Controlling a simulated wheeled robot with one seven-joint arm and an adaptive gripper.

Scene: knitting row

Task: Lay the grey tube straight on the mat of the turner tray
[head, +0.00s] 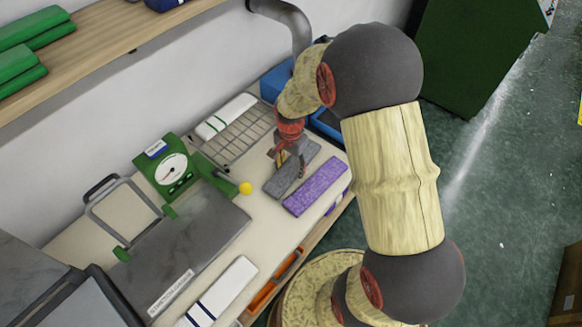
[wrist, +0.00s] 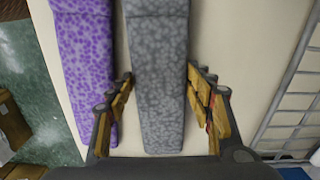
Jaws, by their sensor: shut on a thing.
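The grey mottled tube (head: 276,182) is long and flat and lies along the worktop's right part, beside the purple tube. In the wrist view the grey tube (wrist: 158,70) runs lengthwise between the fingers. My gripper (head: 288,160) points down over its middle and is shut on it; it also frames the tube in the wrist view (wrist: 160,90). I cannot tell whether the tube is clear of the worktop. A tray with a grid-lined surface (head: 240,137) stands behind it; I cannot tell for sure that this is the turner tray. Its edge shows in the wrist view (wrist: 290,100).
The purple tube (head: 316,187) lies close beside the grey one. A white tube with green stripes (head: 226,117) lies at the grid tray's back. A green dial machine (head: 165,165) with a yellow knob (head: 246,188) stands left. Blue bins (head: 277,80) stand behind.

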